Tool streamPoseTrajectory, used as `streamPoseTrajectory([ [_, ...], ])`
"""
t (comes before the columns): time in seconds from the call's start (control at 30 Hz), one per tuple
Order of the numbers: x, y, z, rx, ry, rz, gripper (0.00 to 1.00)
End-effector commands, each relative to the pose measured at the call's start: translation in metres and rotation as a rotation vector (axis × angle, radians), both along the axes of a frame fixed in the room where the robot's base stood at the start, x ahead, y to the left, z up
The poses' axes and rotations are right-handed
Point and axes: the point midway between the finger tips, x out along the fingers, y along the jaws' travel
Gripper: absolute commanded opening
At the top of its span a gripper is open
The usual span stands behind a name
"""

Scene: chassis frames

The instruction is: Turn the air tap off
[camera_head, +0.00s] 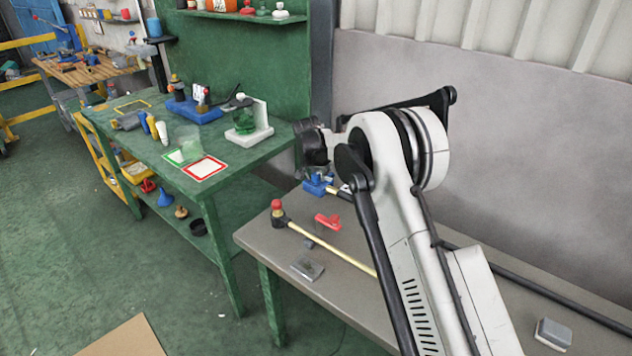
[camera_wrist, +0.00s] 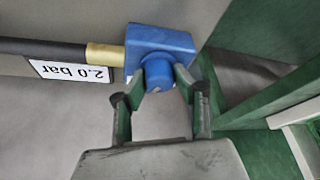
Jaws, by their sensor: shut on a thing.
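The air tap (camera_wrist: 148,40) is a blue block with a round blue knob (camera_wrist: 158,72) on its near side. A brass fitting (camera_wrist: 105,55) joins it to a black hose (camera_wrist: 40,47) on the left in the wrist view. My gripper (camera_wrist: 160,84) is shut on the knob, one finger on each side. In the head view the tap (camera_head: 317,187) shows as a small blue piece at the grey bench's far end, partly hidden under my wrist. The knob is hidden there, and its turned position cannot be told.
An upside-down "2.0 bar" label (camera_wrist: 70,72) lies beside the hose. On the grey bench (camera_head: 262,240) are a red-headed hammer (camera_head: 325,245), a red piece (camera_head: 328,221) and a metal block (camera_head: 308,268). A green bench (camera_head: 120,150) with bottles and a green beaker stands to the left.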

Motion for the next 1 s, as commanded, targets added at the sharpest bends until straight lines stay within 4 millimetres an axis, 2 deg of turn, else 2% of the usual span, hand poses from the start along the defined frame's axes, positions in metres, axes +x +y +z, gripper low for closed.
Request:
streamPoseTrajectory([
  [1.0, 0.0007, -0.0009, -0.0010, 0.001, 0.000, 0.938, 0.00],
])
